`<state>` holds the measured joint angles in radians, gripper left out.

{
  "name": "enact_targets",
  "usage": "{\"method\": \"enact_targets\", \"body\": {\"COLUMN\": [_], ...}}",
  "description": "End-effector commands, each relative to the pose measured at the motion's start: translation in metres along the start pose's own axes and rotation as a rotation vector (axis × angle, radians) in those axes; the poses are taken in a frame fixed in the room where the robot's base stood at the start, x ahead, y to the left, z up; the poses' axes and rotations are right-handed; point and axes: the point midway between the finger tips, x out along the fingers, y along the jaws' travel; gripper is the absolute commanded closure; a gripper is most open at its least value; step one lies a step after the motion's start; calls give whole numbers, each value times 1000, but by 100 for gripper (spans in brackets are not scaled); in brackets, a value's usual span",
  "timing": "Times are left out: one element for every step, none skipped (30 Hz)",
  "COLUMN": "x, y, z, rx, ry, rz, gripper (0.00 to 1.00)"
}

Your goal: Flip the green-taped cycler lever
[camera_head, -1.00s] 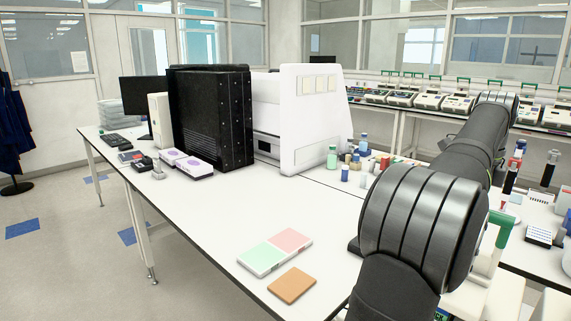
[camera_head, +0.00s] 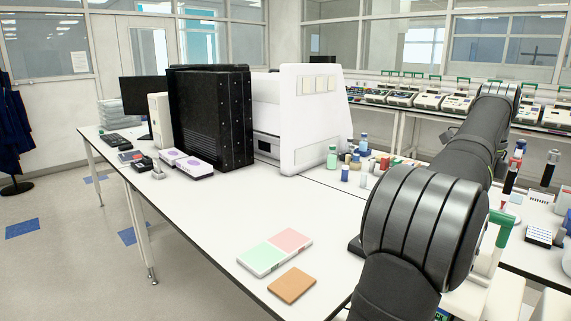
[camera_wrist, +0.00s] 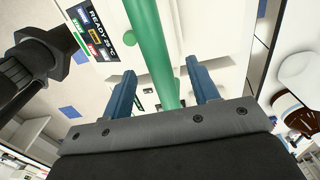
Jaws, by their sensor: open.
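In the wrist view, a green lever bar (camera_wrist: 147,38) runs down across a white thermal cycler (camera_wrist: 205,25). The cycler has a dark display (camera_wrist: 101,37) reading READY and a temperature. My gripper (camera_wrist: 160,68) is open, with one blue finger on each side of the green bar. Whether either finger touches the bar cannot be told. In the head view, a green-topped lever (camera_head: 501,219) on a white cycler (camera_head: 482,289) shows just right of my arm, partly hidden by it. My gripper is hidden in that view.
Several cyclers (camera_head: 428,99) with green levers line the back bench. Bottles (camera_head: 332,157) stand mid-bench near a white machine (camera_head: 311,125) and a black case (camera_head: 210,118). A two-colour plate (camera_head: 275,252) and an orange pad (camera_head: 292,285) lie in front.

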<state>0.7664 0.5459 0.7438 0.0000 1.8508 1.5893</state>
Motion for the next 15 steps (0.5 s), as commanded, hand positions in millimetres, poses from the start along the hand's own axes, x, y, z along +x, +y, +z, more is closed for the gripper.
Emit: {"method": "enact_targets", "body": {"x": [-4,-7,-10,-12,-15,-18,-20,-22,-26,-28,-30,-34,-36,-39,-42], "y": [0,0,0,0,0,0,-1,-1,0,0,0,0,0,0,0], "z": [0,0,0,0,0,0,0,0,0,0,0,0,0,0,0], "rx": [0,0,0,0,0,0,0,0,0,0,0,0,0,0,0], "ry": [0,0,0,0,0,0,0,0,0,0,0,0,0,0,0], "rz": [-1,-1,-1,-1,-1,0,0,-1,0,1,-1,-1,-1,-2,-3], "gripper": [45,45,45,45,45,45,45,45,45,45,45,45,45,45,45]}}
